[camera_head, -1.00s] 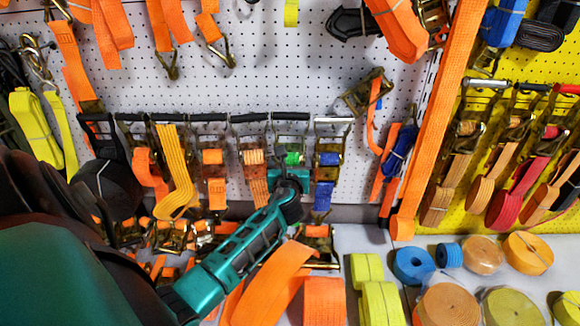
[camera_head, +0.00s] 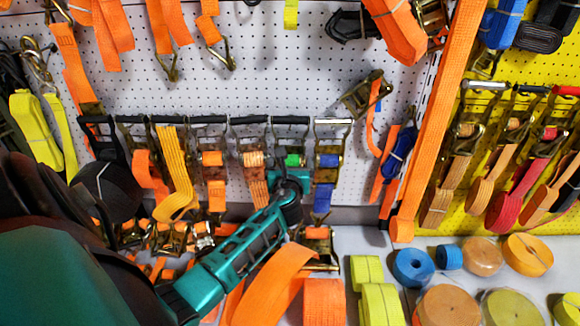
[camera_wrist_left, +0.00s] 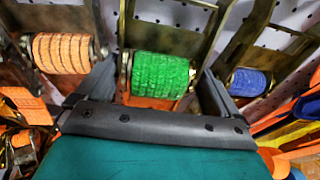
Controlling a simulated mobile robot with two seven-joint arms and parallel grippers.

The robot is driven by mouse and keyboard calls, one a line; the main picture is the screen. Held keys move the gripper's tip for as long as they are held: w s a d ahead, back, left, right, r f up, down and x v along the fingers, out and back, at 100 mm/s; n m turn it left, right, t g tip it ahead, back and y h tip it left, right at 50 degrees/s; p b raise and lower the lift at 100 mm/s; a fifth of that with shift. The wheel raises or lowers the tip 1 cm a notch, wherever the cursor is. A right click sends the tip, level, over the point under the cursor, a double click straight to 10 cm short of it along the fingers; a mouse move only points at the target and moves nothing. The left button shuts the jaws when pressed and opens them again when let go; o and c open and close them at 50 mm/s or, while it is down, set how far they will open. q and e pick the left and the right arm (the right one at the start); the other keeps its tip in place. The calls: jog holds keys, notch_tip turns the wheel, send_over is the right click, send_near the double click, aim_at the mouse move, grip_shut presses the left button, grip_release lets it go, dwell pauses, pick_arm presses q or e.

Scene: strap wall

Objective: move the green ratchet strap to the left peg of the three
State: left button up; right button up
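The green ratchet strap (camera_head: 293,160) hangs in the row of ratchets on the white pegboard, between an orange one and a blue one. Its green webbing roll (camera_wrist_left: 160,76) fills the middle of the left wrist view. My left gripper (camera_head: 292,180) is just below and in front of it, hiding its lower part. In the left wrist view the two dark fingers (camera_wrist_left: 158,88) stand apart, one on each side of the green roll; contact is not clear. I cannot tell which pegs are the three. My right gripper is not in view.
An orange ratchet (camera_head: 252,160) hangs close on the left and a blue ratchet (camera_head: 327,160) close on the right. Orange webbing (camera_head: 270,285) lies below my forearm. Rolls of webbing, such as a blue one (camera_head: 412,266), cover the shelf at the right.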

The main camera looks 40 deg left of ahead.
pick_arm(q)
jog(key=shift+o, duration=0.3)
jog(key=shift+s+d+f, duration=0.1)
jog(key=shift+s+f, duration=0.05)
jog(key=shift+f, duration=0.25)
jog(key=p+v, duration=0.4)
jog(key=v, duration=0.8)
jog(key=shift+s+d+r, duration=0.2)
jog(key=shift+r, duration=0.25)
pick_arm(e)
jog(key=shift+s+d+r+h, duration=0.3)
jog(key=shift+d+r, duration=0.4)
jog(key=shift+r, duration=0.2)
